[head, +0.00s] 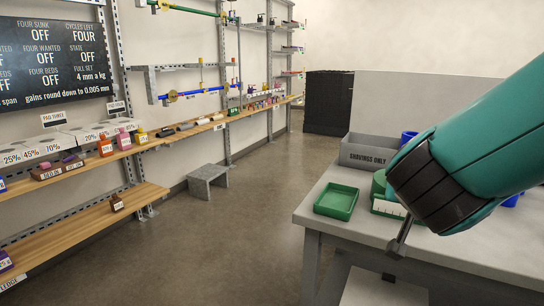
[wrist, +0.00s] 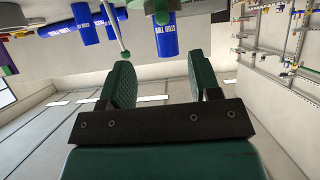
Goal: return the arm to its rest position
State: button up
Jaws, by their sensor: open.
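My arm (head: 470,155) is teal with a dark ribbed collar and reaches in from the right of the head view, above the grey workbench (head: 440,250). My gripper (wrist: 161,62) shows in the wrist view with its two green fingers spread apart and nothing held between them. A thin pale rod with a green tip (wrist: 116,30) shows just beyond the left finger; I cannot tell how far off it is. The gripper's fingers cannot be made out in the head view.
On the bench are a green tray (head: 336,201), a grey bin marked "SHAVINGS ONLY" (head: 367,155) and blue items (head: 408,136), partly behind my arm. Wooden shelves (head: 85,215) line the left wall. A grey step stool (head: 208,175) stands there. The middle floor is clear.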

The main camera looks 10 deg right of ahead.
jog(key=s+a+r+n+g+y+p, duration=0.1)
jog(key=s+a+n+g+y+p, duration=0.1)
jog(key=s+a+n+g+y, duration=0.3)
jog(key=s+a+r+n+g+y+p, duration=0.1)
jog(key=s+a+n+g+y, duration=0.4)
jog(key=s, duration=1)
jog(key=a+n+y+p, duration=0.1)
jog(key=a+n, duration=0.2)
jog(key=a, duration=0.2)
jog(key=shift+a+n, duration=0.3)
jog(key=shift+a, duration=0.05)
